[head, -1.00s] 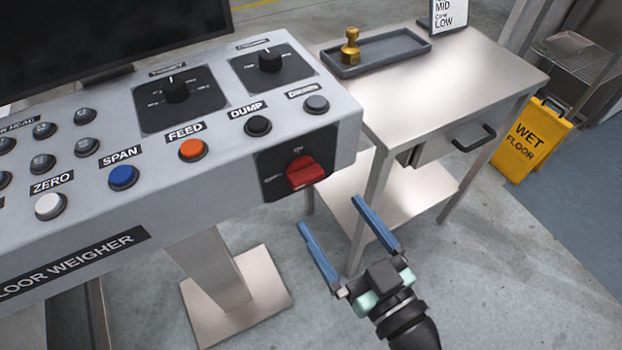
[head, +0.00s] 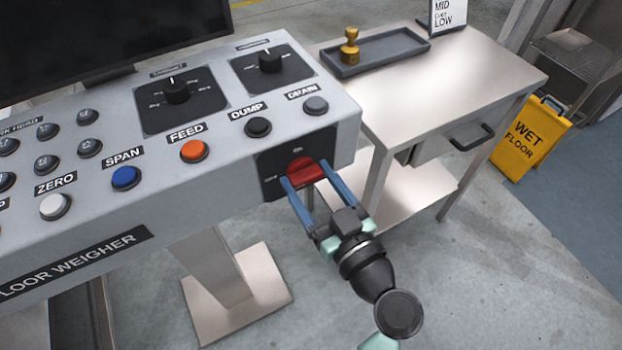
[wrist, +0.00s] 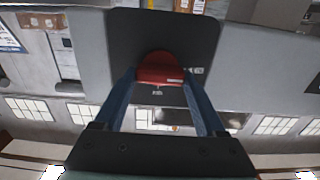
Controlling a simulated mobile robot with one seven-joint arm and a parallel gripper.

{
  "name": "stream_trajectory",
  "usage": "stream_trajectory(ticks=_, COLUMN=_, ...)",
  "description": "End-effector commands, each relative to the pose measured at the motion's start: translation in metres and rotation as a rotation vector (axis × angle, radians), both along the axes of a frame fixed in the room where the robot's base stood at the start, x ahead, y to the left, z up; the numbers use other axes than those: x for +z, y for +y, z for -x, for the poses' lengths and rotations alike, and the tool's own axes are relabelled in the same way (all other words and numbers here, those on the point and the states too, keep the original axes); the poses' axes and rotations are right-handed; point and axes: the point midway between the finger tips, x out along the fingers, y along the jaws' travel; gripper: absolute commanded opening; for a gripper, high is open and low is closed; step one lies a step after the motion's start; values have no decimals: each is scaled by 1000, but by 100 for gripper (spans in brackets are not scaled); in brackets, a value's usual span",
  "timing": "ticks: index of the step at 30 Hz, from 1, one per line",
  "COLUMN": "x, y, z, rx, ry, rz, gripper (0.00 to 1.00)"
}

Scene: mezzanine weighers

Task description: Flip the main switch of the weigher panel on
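The main switch is a red rotary knob (head: 303,169) on a dark plate (head: 271,161) on the front face of the weigher panel (head: 215,192), at its right end. Small labels sit left of and above the knob, too small to read surely. My gripper (head: 306,173) is at the knob from the front, its blue fingers open on either side of it. In the wrist view the red knob (wrist: 160,68) lies between the fingertips, close to both; I cannot tell whether they touch. The fingers partly hide it, and its pointing direction is unclear.
A steel table (head: 440,85) with a tray (head: 400,48) stands close on the right. A yellow wet-floor sign (head: 530,140) stands further right.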

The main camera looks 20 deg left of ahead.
Motion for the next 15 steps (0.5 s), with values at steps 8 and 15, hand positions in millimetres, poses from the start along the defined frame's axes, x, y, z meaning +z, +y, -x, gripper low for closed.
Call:
stream_trajectory(ticks=8, x=0, y=0, z=0, rx=0, ry=0, rz=0, gripper=21)
stream_trajectory(ticks=15, x=0, y=0, z=0, rx=0, ry=12, rz=-9, gripper=17)
